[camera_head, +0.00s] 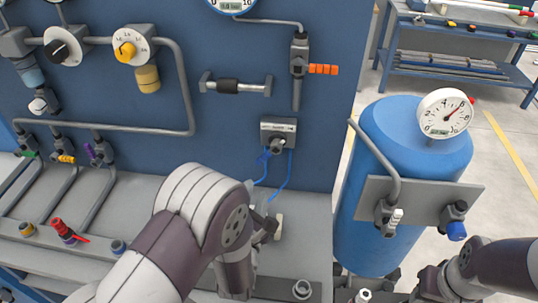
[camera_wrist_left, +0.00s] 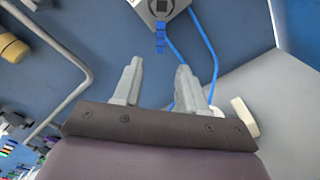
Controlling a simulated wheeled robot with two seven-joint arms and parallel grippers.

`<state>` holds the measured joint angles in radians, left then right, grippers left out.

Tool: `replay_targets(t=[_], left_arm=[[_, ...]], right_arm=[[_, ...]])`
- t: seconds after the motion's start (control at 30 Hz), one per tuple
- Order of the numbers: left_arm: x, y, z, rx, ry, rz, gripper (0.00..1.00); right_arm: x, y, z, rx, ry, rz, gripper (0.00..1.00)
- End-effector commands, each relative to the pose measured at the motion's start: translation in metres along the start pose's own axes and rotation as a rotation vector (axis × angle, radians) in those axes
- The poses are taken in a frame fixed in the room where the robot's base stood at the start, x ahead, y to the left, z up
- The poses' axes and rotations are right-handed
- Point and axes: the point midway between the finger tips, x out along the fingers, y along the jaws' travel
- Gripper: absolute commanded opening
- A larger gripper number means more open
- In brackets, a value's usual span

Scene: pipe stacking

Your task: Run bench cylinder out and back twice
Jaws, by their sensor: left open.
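A grey box with a dark round knob (camera_head: 278,142) is fixed low on the blue panel, with two blue hoses (camera_head: 279,184) running down to the bench. The box (camera_wrist_left: 160,8) also shows at the top of the left wrist view. My left gripper (camera_wrist_left: 158,68) is open, with nothing between its fingers; it points toward the panel below the box. In the head view my left arm covers most of it. A small pale block (camera_head: 279,226) is beside the gripper at the hoses' lower end. I cannot make out the cylinder, which may be hidden behind my arm.
A blue tank (camera_head: 376,155) with a white gauge (camera_head: 445,113) stands at the right. Pipes and valves cover the panel's left side.

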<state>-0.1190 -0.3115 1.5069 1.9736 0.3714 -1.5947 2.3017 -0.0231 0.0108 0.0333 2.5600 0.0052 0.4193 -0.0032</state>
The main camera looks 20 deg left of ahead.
Motion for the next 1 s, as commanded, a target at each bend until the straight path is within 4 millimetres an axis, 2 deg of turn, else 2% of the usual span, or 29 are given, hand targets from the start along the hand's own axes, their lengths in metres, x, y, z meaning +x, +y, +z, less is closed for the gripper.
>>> replay_targets(t=[0.1,0.23,0.5,0.63,0.8,1.0], left_arm=[[0.002,0.000,0.000,-0.134,0.001,0.000,0.41],[0.018,0.001,0.000,-0.157,0.001,0.004,0.41],[0.088,0.002,0.001,-0.153,0.000,0.004,0.41],[0.111,0.001,0.000,-0.153,0.001,0.003,0.41],[0.126,0.001,0.001,-0.152,0.000,0.002,0.41],[0.128,0.001,0.000,-0.152,0.000,0.002,0.41]], right_arm=[[0.000,0.000,0.000,0.000,0.000,0.000,0.41],[-0.001,0.000,0.000,0.000,0.000,0.000,0.41],[-0.007,0.000,-0.001,0.000,0.000,0.000,0.41],[-0.009,0.000,-0.001,0.000,0.000,0.000,0.41],[-0.010,0.000,-0.001,0.000,0.000,0.000,0.41],[-0.009,0.000,-0.001,0.000,0.000,0.000,0.41]])
